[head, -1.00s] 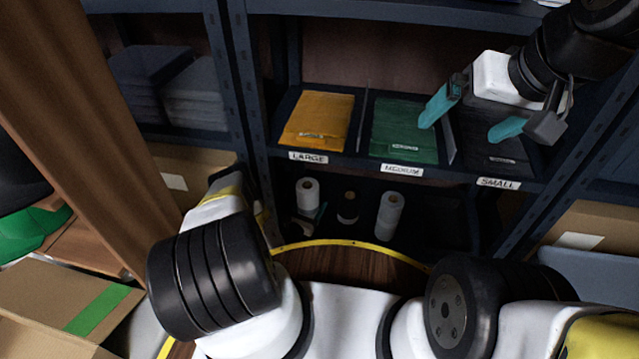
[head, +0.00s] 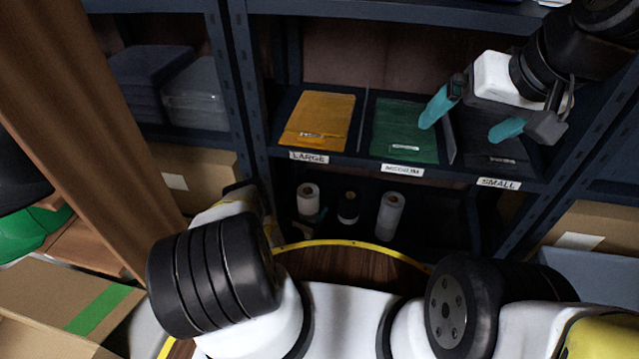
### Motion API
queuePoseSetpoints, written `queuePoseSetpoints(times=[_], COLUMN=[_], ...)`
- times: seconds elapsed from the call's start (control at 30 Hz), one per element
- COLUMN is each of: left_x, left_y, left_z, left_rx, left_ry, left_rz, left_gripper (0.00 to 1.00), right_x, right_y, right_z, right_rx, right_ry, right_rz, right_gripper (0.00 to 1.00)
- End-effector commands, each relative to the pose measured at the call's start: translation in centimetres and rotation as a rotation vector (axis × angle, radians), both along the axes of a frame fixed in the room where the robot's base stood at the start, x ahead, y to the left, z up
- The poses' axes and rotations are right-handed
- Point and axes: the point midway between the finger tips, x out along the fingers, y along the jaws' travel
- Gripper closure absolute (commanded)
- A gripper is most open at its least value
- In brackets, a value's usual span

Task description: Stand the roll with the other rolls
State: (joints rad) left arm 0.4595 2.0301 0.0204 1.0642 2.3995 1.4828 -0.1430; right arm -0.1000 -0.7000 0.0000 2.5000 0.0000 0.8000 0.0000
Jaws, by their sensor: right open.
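Three rolls show on the dark lower shelf below the labelled bins. All look upright.
The shelf above holds an orange pack (head: 318,121) in LARGE, a green pack (head: 405,130) in MEDIUM and a dark pack (head: 495,148) in SMALL. A wooden post (head: 85,130) stands at the left. Cardboard boxes flank the bay. The lower shelf's right part looks clear but dark.

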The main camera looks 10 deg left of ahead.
Motion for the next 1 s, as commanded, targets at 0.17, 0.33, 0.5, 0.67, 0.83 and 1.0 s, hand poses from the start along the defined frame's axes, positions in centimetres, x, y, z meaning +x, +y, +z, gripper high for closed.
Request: queuePoseSetpoints(times=[0.17,0.33,0.5,0.67,0.83,1.0], left_x=[-1.8,-5.3,-8.6,-10.7,-11.5,-11.5], left_y=[0.7,1.7,2.6,3.1,3.3,3.2], left_z=[-0.1,-0.1,-0.1,-0.1,0.0,0.0], left_rx=[-0.001,-0.003,-0.001,-0.001,0.0,0.0], left_ry=[0.003,0.004,0.003,0.001,0.001,0.0], left_rz=[0.004,0.005,0.005,0.002,0.001,0.0], left_gripper=[0.19,0.19,0.19,0.19,0.19,0.19], right_x=[0.0,0.0,0.0,0.0,0.0,0.0], right_y=[0.0,0.0,0.0,0.0,0.0,0.0], right_z=[0.0,0.0,0.0,0.0,0.0,0.0], right_rx=[0.0,0.0,0.0,0.0,0.0,0.0], right_ry=[0.0,0.0,0.0,0.0,0.0,0.0], right_rz=[0.0,0.0,0.0,0.0,0.0,0.0], right_gripper=[0.03,0.03,0.03,0.03,0.03,0.03])
